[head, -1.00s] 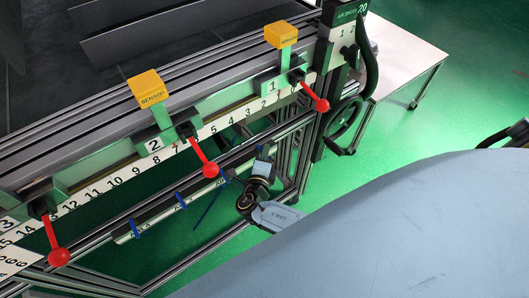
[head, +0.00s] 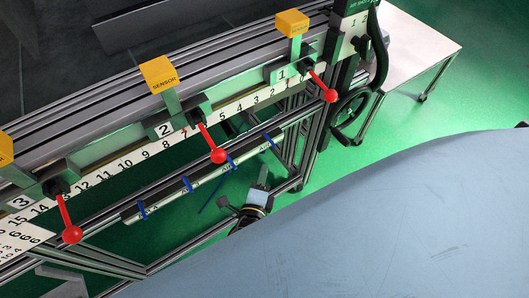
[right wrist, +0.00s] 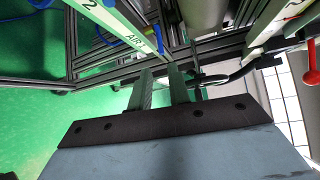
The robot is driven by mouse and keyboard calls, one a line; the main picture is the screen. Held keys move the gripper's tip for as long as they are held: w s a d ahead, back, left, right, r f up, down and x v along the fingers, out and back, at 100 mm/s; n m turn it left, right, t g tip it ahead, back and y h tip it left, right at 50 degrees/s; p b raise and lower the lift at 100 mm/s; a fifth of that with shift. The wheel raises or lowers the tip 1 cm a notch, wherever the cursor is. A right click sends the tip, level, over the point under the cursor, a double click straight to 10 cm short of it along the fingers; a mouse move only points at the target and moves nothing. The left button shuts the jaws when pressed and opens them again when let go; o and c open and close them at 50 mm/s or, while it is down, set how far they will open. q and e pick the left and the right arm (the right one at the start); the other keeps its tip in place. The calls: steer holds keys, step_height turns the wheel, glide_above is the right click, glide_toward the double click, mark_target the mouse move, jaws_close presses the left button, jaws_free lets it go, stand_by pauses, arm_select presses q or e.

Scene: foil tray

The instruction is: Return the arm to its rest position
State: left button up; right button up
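My right gripper (head: 262,178) shows in the head view below the blue-clipped rail, low in front of the frame's legs. The large blue-grey link of my own arm fills the lower right. In the right wrist view its two fingers (right wrist: 160,80) stand a small gap apart with nothing between them. The gripper appears clear of the frame and touches nothing that I can see. My left gripper is not in view.
An aluminium rig (head: 105,95) with yellow sensor blocks (head: 158,73), a number scale and red-knobbed levers (head: 218,156) runs across the left. Blue clips (head: 186,184) hang on its lower rail. A black handwheel (head: 352,115) and white table (head: 415,50) stand right. Green floor is open beyond.

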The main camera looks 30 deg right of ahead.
stand_by(0.5)
steer(key=s+d+f+m+g+y+b, duration=0.25)
steer(key=s+f+m, duration=0.25)
steer(key=f, duration=0.4)
steer(key=s+d+f+m+g+y+b, duration=0.1)
steer(key=s+f+m+g, duration=0.2)
steer(key=s+f+m, duration=0.45)
steer(key=s+d+f+m+g+y+b, duration=0.1)
steer(key=s+f+m+g+y+b, duration=0.2)
steer(key=f, duration=0.8)
steer(key=s+d+f+m+g+y+b, duration=0.1)
steer(key=s+f+m, duration=0.5)
steer(key=m, duration=0.7)
steer(key=s+d+f+m+g+y+b, duration=0.1)
steer(key=s+f+m+g+y+b, duration=0.1)
steer(key=s+f+m, duration=0.4)
steer(key=shift+s+d+f+m+y+b, duration=0.3)
steer(key=shift+s+m+y+b, duration=0.55)
steer(key=shift+s+m, duration=2.2)
steer(key=shift+w+a+m, duration=0.1)
steer(key=shift+w+m, duration=0.4)
